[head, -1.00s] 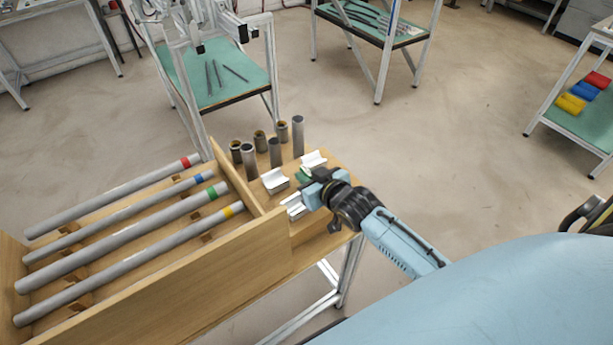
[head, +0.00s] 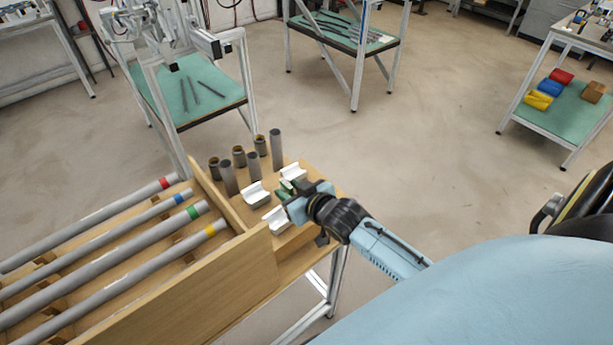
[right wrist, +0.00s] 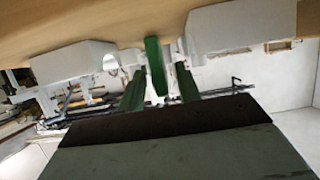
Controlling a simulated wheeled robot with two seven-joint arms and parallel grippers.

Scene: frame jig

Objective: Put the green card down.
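The green card (right wrist: 155,67) shows in the right wrist view as an upright green strip at the wooden board, between two white blocks. My right gripper (right wrist: 159,78) has one green finger on each side of the strip. A gap shows between each finger and the strip, so the gripper looks open around it. In the head view my right gripper (head: 288,193) is low over the board, among the white blocks (head: 257,194), and the card is too small there to tell from the fingers. My left gripper is not in view.
Several grey and brass-topped cylinders (head: 276,148) stand behind the white blocks. A wooden divider (head: 218,204) separates them from long grey tubes (head: 110,212) with coloured bands. A side table at right holds coloured blocks (head: 550,88). The floor between the tables is clear.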

